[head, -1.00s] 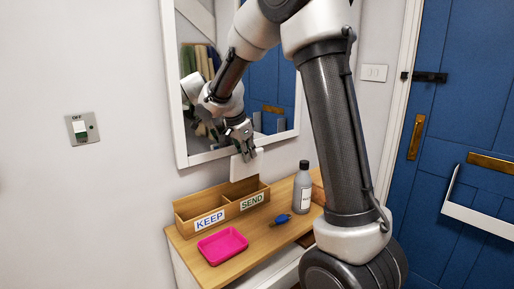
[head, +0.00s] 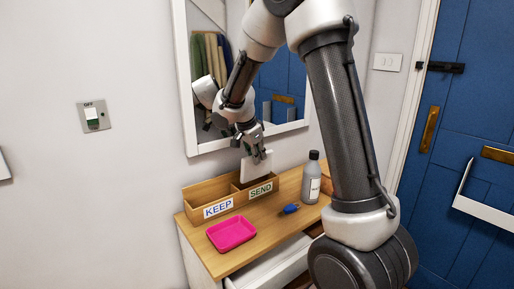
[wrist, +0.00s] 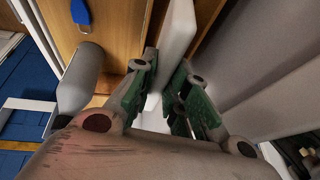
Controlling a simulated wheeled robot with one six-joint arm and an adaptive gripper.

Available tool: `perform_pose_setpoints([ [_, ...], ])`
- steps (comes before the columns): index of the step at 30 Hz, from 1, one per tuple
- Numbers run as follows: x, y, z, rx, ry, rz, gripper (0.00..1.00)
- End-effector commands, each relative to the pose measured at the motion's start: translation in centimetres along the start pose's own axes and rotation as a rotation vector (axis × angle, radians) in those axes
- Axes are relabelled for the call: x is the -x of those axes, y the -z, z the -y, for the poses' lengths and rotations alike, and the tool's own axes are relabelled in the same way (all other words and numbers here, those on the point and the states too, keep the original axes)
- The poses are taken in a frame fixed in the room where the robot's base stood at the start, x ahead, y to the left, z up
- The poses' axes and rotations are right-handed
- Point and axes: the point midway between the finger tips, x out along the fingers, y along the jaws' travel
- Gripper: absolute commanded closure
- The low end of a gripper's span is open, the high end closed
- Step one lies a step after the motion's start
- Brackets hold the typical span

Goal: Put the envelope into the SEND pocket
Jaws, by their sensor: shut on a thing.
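The white envelope (head: 257,168) is held upright in my gripper (head: 257,156), above the SEND pocket (head: 261,189) of the wooden two-pocket box. Its lower edge appears to be at or just inside the pocket's opening; I cannot tell how deep it sits. In the wrist view the envelope (wrist: 178,40) runs away between the green-padded fingers of my gripper (wrist: 164,95), which are shut on it. The KEEP pocket (head: 217,209) is on the left of the box and looks empty.
A pink tray (head: 231,234) lies in front of the box. A grey bottle (head: 312,178) stands right of it, with a small blue item (head: 290,209) nearby. A mirror (head: 187,80) hangs on the wall behind. An open drawer (head: 285,262) juts out below the top.

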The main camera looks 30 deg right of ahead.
Motion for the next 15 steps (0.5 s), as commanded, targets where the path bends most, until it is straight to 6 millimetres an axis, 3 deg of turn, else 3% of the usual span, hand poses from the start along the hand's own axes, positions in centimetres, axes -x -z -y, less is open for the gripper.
perform_pose_setpoints([
  [15,-4.2,-1.7,-0.7,0.000,0.000,0.000,1.00],
])
